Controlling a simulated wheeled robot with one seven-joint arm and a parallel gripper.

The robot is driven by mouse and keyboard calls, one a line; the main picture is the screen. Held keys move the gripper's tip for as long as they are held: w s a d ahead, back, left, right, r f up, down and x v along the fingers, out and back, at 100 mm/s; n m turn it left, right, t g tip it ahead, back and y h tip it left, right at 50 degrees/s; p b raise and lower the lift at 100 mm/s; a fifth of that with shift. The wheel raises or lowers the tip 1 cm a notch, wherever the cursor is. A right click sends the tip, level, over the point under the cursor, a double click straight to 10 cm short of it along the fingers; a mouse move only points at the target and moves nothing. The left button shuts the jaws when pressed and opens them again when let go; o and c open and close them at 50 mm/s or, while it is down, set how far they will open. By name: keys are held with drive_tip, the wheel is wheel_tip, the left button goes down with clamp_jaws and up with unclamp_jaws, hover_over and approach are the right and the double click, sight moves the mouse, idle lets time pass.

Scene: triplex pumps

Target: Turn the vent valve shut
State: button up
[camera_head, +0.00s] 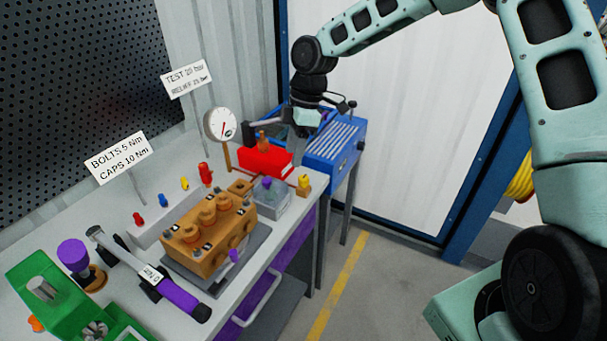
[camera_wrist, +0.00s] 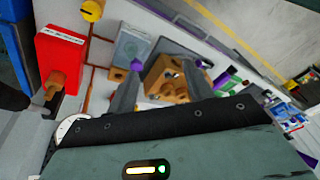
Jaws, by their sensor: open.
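No part is labelled as the vent valve, so I cannot tell for certain which it is. Small fittings stand near the orange-brown pump block (camera_head: 207,232): a yellow fitting (camera_head: 304,184) at the bench corner, also in the wrist view (camera_wrist: 92,10), and a red box (camera_head: 265,160) with an orange-brown handle (camera_head: 262,141) on top. The red box shows at left in the wrist view (camera_wrist: 62,55). My gripper (camera_wrist: 162,72) is open and empty. Its two fingers are apart, with the pump block (camera_wrist: 168,76) seen beyond them. In the head view it hangs above the blue unit; its fingertips are not clear there.
A blue unit (camera_head: 337,142) stands behind the bench. A clear container (camera_head: 272,201) sits beside the pump block. The floor (camera_head: 375,285) at right is clear.

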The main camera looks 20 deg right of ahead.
drive_tip(key=t+y, duration=0.1)
hover_over(304, 177)
drive_tip(key=s+d, duration=0.1)
drive_tip(key=d, duration=0.5)
drive_tip(key=f, duration=0.2)
drive_tip(key=p, duration=0.1)
drive_tip(key=shift+n, duration=0.3)
drive_tip(key=p+x, duration=0.2)
drive_tip(key=x, duration=0.3)
drive_tip(key=p+x, duration=0.1)
drive_tip(key=x, duration=0.5)
drive_tip(key=p+x, duration=0.2)
drive_tip(key=x, duration=0.4)
drive_tip(key=shift+w+a+f+p, duration=0.1)
drive_tip(key=shift+w+a+p, duration=0.1)
drive_tip(key=shift+w+p, duration=0.2)
drive_tip(key=shift+y, duration=0.3)
drive_tip(key=c, duration=1)
